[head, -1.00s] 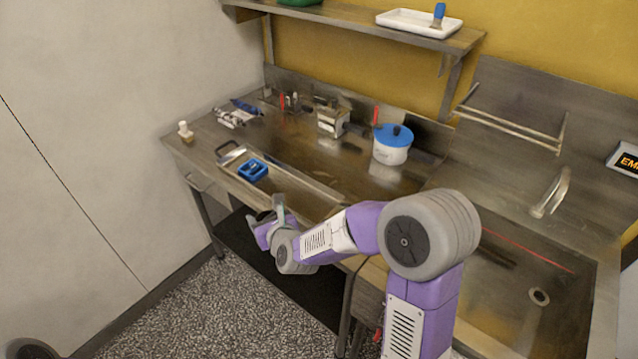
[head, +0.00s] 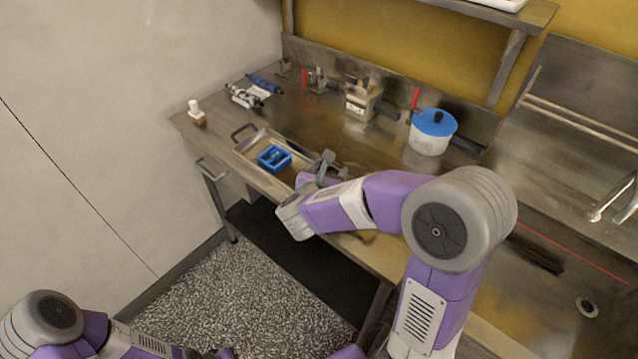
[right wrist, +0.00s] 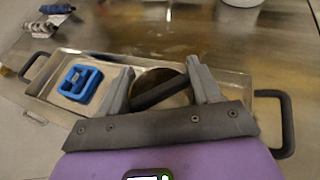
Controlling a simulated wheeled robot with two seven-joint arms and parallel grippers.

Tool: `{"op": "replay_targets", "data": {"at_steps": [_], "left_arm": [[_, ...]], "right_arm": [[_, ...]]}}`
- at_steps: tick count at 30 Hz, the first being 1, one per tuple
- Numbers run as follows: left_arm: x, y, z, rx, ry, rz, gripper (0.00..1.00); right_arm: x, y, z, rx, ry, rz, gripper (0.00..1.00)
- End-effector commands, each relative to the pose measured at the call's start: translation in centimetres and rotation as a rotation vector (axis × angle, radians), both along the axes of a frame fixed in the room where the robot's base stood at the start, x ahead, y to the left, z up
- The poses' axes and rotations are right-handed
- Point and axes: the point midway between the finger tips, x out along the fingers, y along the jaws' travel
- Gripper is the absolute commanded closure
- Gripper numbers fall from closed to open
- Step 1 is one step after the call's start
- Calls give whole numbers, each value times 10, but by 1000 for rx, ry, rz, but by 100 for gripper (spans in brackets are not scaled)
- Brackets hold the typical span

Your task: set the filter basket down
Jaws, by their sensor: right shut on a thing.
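My right gripper (head: 322,165) is over the right part of a shallow metal tray (head: 250,147) on the steel bench. In the right wrist view, its two grey fingers (right wrist: 160,85) are on either side of a dark bar (right wrist: 158,93) that crosses a round brownish disc (right wrist: 150,77), which I take to be the filter basket. The gripper is shut on it. The disc lies over the tray in that view; whether it touches the tray floor I cannot tell. In the head view the arm and gripper hide the basket. My left arm shows at the lower left, its gripper out of view.
A blue divided holder (head: 274,158) sits in the tray, left of my right gripper. The tray has a dark handle (right wrist: 284,120) at its right end. Behind stand a white pot with a blue lid (head: 433,132) and a metal box (head: 362,103). A small bottle (head: 197,112) stands far left.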

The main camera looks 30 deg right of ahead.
Motion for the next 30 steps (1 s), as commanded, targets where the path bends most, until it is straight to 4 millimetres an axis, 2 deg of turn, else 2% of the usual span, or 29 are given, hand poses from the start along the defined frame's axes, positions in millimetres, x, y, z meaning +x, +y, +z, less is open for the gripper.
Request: {"op": "replay_targets", "data": {"at_steps": [1, 5, 12, 26, 27, 30], "left_arm": [[0, 0, -5, 0, 0, 0, 100], [0, 0, -8, 0, 0, 0, 100], [0, 0, -19, 0, -1, 0, 100], [0, 0, -24, 0, -1, 0, 100], [0, 0, -25, 0, -1, 0, 100], [0, 0, -23, 0, -1, 0, 100]], "right_arm": [[0, 0, -11, -2, 3, 2, 67], [0, 0, -22, -1, 1, 0, 67], [0, 0, -54, -1, 3, 3, 67], [1, 0, -61, 1, -1, 2, 67], [1, 0, -61, 1, -1, 2, 35], [1, 0, -60, 1, -1, 3, 20]]}}
